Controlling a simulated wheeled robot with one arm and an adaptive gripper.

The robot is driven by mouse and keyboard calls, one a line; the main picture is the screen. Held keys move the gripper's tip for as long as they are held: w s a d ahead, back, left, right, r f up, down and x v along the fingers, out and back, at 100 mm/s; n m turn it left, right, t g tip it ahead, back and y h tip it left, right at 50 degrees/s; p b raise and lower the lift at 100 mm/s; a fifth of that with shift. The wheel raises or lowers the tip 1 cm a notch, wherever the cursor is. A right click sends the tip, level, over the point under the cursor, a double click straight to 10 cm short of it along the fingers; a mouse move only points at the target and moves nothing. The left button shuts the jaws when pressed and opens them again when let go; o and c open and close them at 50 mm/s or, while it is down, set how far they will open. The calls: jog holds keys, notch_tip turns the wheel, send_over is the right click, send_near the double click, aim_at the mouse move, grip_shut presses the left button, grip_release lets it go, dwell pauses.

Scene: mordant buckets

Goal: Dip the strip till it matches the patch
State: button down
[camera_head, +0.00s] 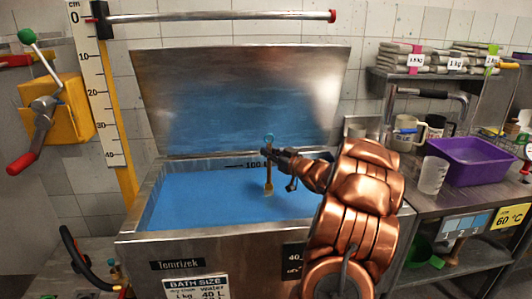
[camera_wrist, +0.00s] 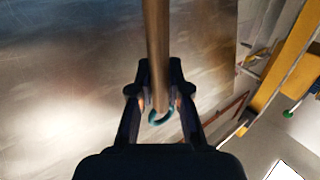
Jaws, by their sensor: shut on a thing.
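My gripper (camera_head: 270,156) is shut on an upright brownish rod with a teal ring at its top, the strip (camera_head: 267,178). The strip's lower end is yellowish and shows against the blue bath liquid (camera_head: 195,200); I cannot tell whether it touches the surface. In the wrist view the strip (camera_wrist: 157,50) runs between the fingers of my gripper (camera_wrist: 160,98). The steel bath (camera_head: 130,235) stands with its lid (camera_head: 240,95) raised behind.
A yellow crank box (camera_head: 57,110) and a vertical scale (camera_head: 95,90) stand left of the bath. A red-ended bar (camera_head: 220,15) crosses above the lid. The right bench holds a purple tub (camera_head: 470,160), a clear beaker (camera_head: 432,175) and mugs (camera_head: 408,130).

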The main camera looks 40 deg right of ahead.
jog(key=shift+a, duration=0.1)
jog(key=shift+w+a, duration=0.35)
notch_tip(320, 180, up, 16)
jog(key=p, duration=1.3)
jog(key=shift+f, duration=0.25)
jog(key=shift+r, duration=0.15)
dwell(2.3)
notch_tip(320, 180, up, 5)
jog(key=p, duration=0.4)
dwell(0.4)
